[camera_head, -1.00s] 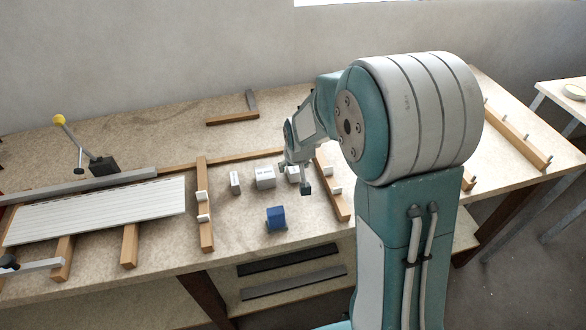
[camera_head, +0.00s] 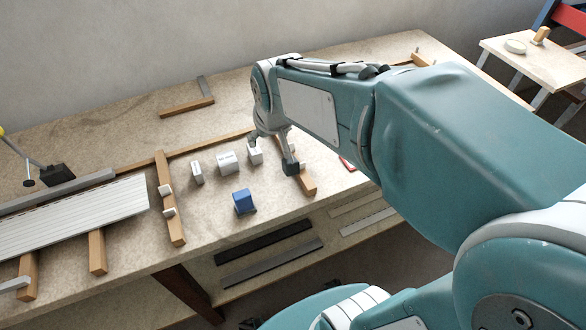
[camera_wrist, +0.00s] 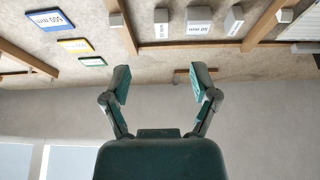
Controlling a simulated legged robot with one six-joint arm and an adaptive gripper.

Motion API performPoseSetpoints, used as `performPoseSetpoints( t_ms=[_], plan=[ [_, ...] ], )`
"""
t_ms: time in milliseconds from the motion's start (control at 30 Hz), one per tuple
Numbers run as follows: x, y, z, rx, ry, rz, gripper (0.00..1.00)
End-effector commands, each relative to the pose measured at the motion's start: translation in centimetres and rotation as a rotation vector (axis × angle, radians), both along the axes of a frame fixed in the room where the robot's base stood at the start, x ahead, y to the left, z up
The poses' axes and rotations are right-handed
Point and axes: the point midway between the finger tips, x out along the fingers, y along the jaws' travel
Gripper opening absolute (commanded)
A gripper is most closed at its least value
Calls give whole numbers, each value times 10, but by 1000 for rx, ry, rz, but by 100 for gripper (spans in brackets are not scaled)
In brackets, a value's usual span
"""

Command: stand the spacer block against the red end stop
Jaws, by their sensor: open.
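Three pale labelled blocks stand in a row on the bench: a left block (camera_head: 197,172), a middle block (camera_head: 228,162) and a right block (camera_head: 255,154). The wrist view shows them near its top edge, the middle one (camera_wrist: 199,21) with an unreadable label. I cannot tell which is the spacer block. A small red edge (camera_head: 347,163) shows beside my arm; whether it belongs to the end stop is unclear. My gripper (camera_head: 275,150) is open and empty, above the bench near the right block and the right wooden rail (camera_head: 304,182). Its spread fingers (camera_wrist: 163,84) show in the wrist view.
A blue block (camera_head: 243,200) stands nearer the front edge. Blue (camera_wrist: 50,19), yellow (camera_wrist: 75,45) and green (camera_wrist: 92,61) cards lie beyond the rail.

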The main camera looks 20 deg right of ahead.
Motion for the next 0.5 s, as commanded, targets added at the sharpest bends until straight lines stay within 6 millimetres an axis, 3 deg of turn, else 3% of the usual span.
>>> performPoseSetpoints(
  t_ms=[100,300,500],
  plan=[
    [-41,0,18,0,-22,0,76],
    [-103,0,31,0,-47,1,76],
    [-139,0,31,1,-58,2,76]
  ],
)
